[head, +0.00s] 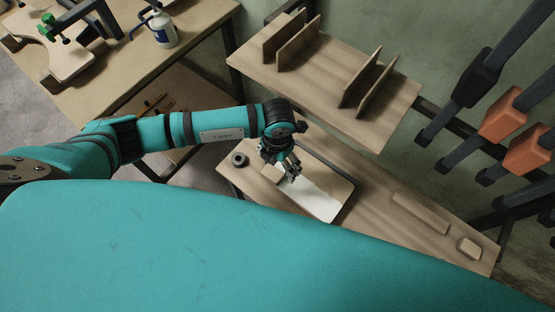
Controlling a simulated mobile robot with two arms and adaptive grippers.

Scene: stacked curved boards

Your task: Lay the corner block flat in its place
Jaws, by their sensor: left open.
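My left gripper (290,173) reaches down from the teal arm over the left part of a pale, white-topped board (322,201) on the lower bench. Its fingers are open. A small light wooden piece (272,172) shows beside the fingers, partly hidden by them; I cannot tell whether it is the corner block or whether the fingers touch it. A small rounded wooden block (469,248) lies flat near the right end of the bench. My right gripper is not in view.
A dark round ring (239,159) sits at the bench's left end. A long wooden strip (420,213) lies to the right. A shelf (325,75) with upright boards overhangs the back. Orange-and-grey clamps (503,112) hang at right. A worktable (130,70) with a bottle (162,28) stands at upper left.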

